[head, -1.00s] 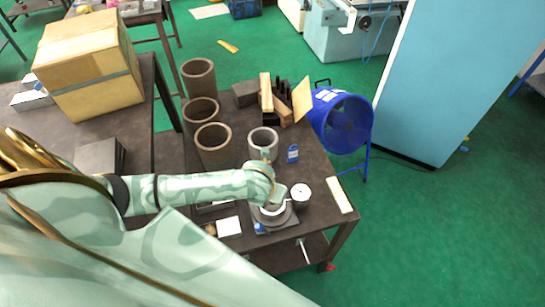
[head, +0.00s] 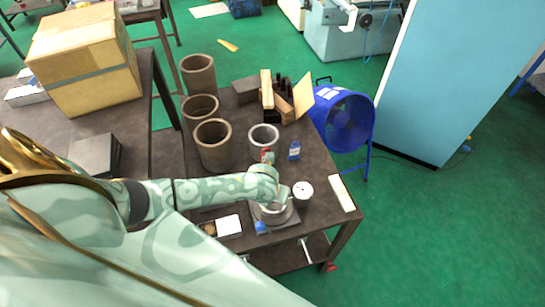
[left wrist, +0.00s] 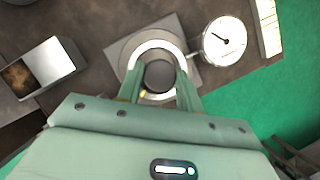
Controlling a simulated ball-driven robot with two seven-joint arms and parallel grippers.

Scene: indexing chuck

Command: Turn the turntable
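The turntable (left wrist: 158,47) is a round chuck with a bright ring and a dark centre on a grey square base. It sits near the front right of the dark table, and in the head view the turntable (head: 286,215) is partly hidden by my left arm. My left gripper (left wrist: 158,82) is above it, pointing down. Its two fingers are spread apart, one on each side of the dark centre and overlapping the ring in the picture. I cannot tell whether they touch it. My right gripper is not in view.
A dial gauge (head: 302,190) stands close beside the turntable. A white-topped block (head: 229,225) lies to its left. Several brown cylinders (head: 213,146), a grey ring (head: 264,135) and a blue padlock-like item (head: 294,150) stand behind. A white strip (head: 342,194) lies by the right edge.

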